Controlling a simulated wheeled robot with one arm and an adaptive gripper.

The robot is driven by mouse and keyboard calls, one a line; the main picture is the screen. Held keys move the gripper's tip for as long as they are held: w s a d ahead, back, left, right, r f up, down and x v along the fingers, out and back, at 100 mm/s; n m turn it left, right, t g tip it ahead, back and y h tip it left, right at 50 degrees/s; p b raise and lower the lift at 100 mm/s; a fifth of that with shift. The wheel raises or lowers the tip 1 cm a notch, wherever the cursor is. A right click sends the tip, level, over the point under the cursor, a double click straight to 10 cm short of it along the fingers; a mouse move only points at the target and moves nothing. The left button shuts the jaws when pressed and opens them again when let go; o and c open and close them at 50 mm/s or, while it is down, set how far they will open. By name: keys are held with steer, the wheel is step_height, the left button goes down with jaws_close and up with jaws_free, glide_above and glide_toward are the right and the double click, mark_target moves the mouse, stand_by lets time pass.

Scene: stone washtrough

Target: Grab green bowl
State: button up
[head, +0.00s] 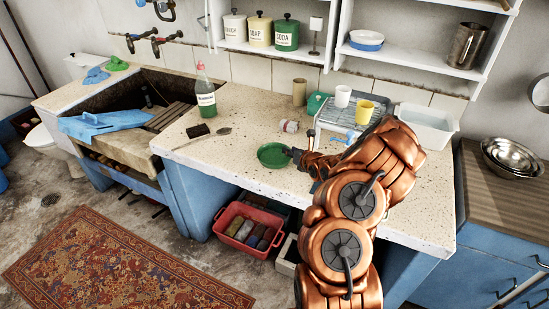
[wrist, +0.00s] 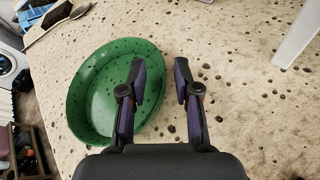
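The green bowl (head: 271,156) sits upright on the speckled countertop, near its front edge. In the wrist view the green bowl (wrist: 97,92) fills the left half. My gripper (head: 291,153) is at the bowl's right side in the head view. In the wrist view my gripper (wrist: 160,76) has its two fingers apart. The left finger overlaps the bowl's right side and the right finger is outside it, over bare counter. The bowl's right rim shows between the fingers. I cannot tell whether either finger touches the bowl.
A spoon (head: 202,139) and a dark sponge (head: 198,130) lie left of the bowl. A bottle (head: 205,95) stands behind them. A small jar (head: 289,126) lies behind the bowl. A dish rack (head: 343,119) with cups stands farther back. The counter left of the bowl is mostly clear.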

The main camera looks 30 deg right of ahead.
jaws_close()
stand_by(0.5)
